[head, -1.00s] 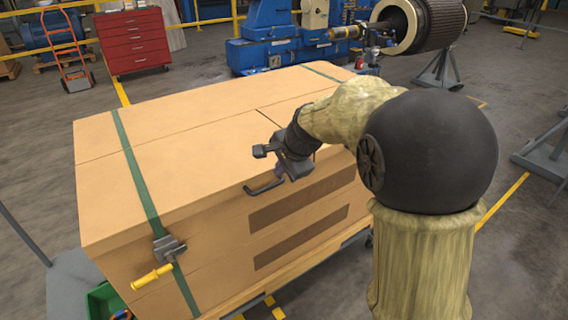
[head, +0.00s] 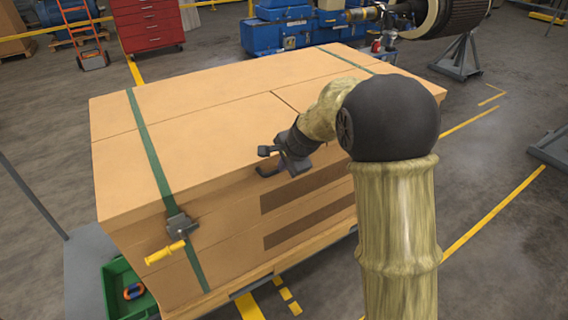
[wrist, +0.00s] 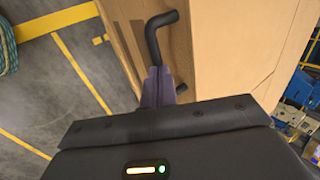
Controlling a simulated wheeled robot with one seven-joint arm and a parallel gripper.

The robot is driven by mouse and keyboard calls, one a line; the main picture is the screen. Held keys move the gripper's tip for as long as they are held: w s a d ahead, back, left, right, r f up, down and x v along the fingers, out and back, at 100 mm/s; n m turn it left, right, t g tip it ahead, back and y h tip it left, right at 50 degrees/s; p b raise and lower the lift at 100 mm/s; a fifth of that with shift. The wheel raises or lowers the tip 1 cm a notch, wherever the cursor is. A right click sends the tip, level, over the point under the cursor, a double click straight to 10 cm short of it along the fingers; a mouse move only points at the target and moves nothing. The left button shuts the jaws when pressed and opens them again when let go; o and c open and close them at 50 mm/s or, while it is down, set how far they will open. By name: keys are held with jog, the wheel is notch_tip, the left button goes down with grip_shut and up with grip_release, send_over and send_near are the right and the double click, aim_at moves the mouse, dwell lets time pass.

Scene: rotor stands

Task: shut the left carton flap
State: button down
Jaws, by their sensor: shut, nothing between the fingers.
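The large tan carton (head: 112,165) has its top panels lying flat, with seams between them. The front left top panel (head: 205,140) looks level with the rest; I cannot tell which panel is the left flap. A black bent handle (head: 268,171) sits at the carton's front upper edge, and it also shows in the wrist view (wrist: 153,38). My gripper (head: 284,167) is at this front edge, just right of the handle. Its purple fingers (wrist: 158,88) are shut and empty, close to the handle; contact is unclear.
A green strap (head: 150,155) with a grey buckle (head: 181,225) and a yellow lever (head: 165,252) wraps the carton's left part. A green bin (head: 118,285) stands at its lower left. A grey stand (head: 458,55) is behind right. Open floor lies right of the carton.

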jog(key=shift+s+f+b, duration=0.2)
jog(key=shift+f+b, duration=0.25)
jog(key=shift+f, duration=0.35)
jog(key=shift+s+f+b, duration=0.15)
jog(key=shift+f+b, duration=0.3)
jog(key=shift+f, duration=0.35)
jog(key=w+p+v, duration=0.1)
jog(key=p+v, duration=0.1)
jog(key=v, duration=1.3)
jog(key=shift+r, duration=0.45)
jog(key=shift+a, duration=0.1)
jog(key=shift+s, duration=0.1)
